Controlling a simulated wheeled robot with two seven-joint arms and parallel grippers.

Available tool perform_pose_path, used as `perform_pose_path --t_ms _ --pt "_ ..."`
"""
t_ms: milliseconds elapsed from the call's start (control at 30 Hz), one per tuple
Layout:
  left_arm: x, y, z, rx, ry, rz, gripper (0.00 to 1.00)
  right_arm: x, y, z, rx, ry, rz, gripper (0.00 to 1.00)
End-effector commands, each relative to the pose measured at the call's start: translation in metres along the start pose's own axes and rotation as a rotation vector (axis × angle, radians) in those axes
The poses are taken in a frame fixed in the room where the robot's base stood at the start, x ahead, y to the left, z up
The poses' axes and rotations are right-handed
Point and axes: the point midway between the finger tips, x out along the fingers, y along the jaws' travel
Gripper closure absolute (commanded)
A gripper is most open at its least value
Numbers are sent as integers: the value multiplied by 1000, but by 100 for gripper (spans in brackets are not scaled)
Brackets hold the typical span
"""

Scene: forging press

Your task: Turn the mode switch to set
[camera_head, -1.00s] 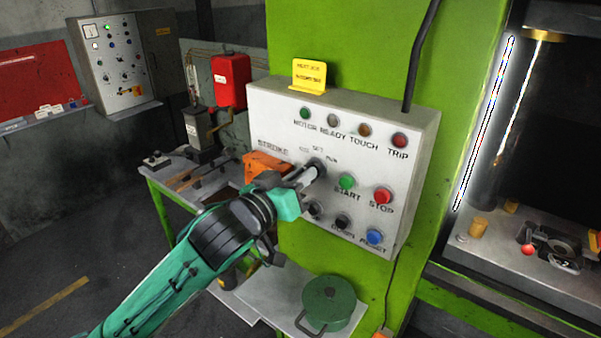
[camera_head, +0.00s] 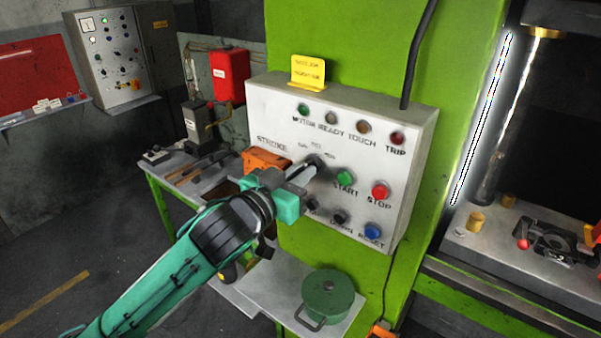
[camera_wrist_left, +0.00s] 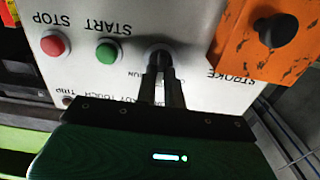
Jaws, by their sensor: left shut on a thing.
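The mode switch (camera_head: 316,162) is a dark round knob on the grey control panel (camera_head: 268,110), below the lettering around it. My left gripper (camera_head: 308,168) reaches it from the lower left, its fingers shut on the knob. In the left wrist view the two dark fingers (camera_wrist_left: 161,90) close together on the mode switch (camera_wrist_left: 158,55), with the panel upside down. The fingers hide part of the knob, so I cannot tell which mark it points to. My right gripper is not in view.
The green START button (camera_head: 345,177) and red STOP button (camera_head: 380,191) are close right of the switch. An orange box (camera_head: 266,161) juts out to the left. The blue RESET button (camera_head: 373,231) is below. A green pot (camera_head: 328,293) stands on a low shelf.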

Motion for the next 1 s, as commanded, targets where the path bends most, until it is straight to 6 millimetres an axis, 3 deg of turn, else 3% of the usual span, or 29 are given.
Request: perform_pose_path --t_ms 67,100,200,500,633,767,1000 --pt "0 0 2 -1 -4 0 100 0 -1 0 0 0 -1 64" --pt "0 0 2 -1 -4 0 86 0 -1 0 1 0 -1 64" --pt "0 0 2 -2 -3 0 68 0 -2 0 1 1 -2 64" --pt "-1 0 1 -2 -1 0 68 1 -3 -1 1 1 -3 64" --pt "-11 0 2 -2 1 1 68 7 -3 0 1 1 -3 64" --pt "-33 0 5 0 1 1 68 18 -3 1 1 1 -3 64" --pt "-90 0 6 1 1 1 68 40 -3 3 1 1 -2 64"
